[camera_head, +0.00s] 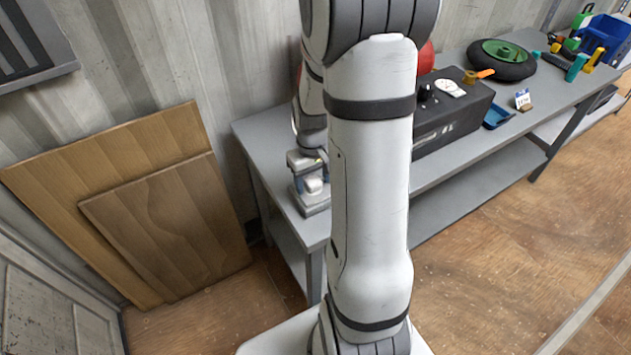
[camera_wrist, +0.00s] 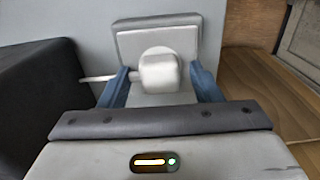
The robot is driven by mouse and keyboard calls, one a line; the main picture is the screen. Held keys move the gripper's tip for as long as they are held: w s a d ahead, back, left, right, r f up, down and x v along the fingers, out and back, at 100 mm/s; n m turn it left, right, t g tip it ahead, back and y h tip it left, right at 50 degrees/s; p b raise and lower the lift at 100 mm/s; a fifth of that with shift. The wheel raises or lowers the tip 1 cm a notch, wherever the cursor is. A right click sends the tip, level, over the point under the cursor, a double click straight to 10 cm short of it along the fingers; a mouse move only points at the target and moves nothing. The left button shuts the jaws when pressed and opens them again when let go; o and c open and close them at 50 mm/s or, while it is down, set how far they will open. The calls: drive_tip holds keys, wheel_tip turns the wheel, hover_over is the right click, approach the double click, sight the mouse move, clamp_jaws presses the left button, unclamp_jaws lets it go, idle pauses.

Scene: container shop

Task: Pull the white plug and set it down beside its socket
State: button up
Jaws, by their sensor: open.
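The white plug (camera_wrist: 160,72) sits at the front of its grey socket block (camera_wrist: 127,25) in the wrist view. A pale cable (camera_wrist: 95,79) runs from it to the left. The plug also shows small in the head view (camera_head: 314,185), on the socket block (camera_head: 316,208) at the bench's near left end. My gripper (camera_wrist: 159,69) is open, with one blue finger on each side of the plug. A gap seems to show beside the plug on both sides; contact is hard to judge. My arm hides part of the bench in the head view.
The grey bench (camera_head: 262,128) has a black box (camera_head: 450,130) right of my arm. Farther right are a blue tray (camera_head: 497,117), a price card (camera_head: 522,99) and a wheel (camera_head: 501,60). Wooden panels (camera_head: 160,220) lean on the wall at left.

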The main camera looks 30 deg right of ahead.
sight(313, 180)
drive_tip(key=shift+c, duration=0.4)
clamp_jaws()
drive_tip(key=shift+r, duration=0.1)
drive_tip(key=shift+r, duration=0.1)
drive_tip(key=shift+r+p, duration=2.25)
drive_tip(key=shift+r, duration=0.6)
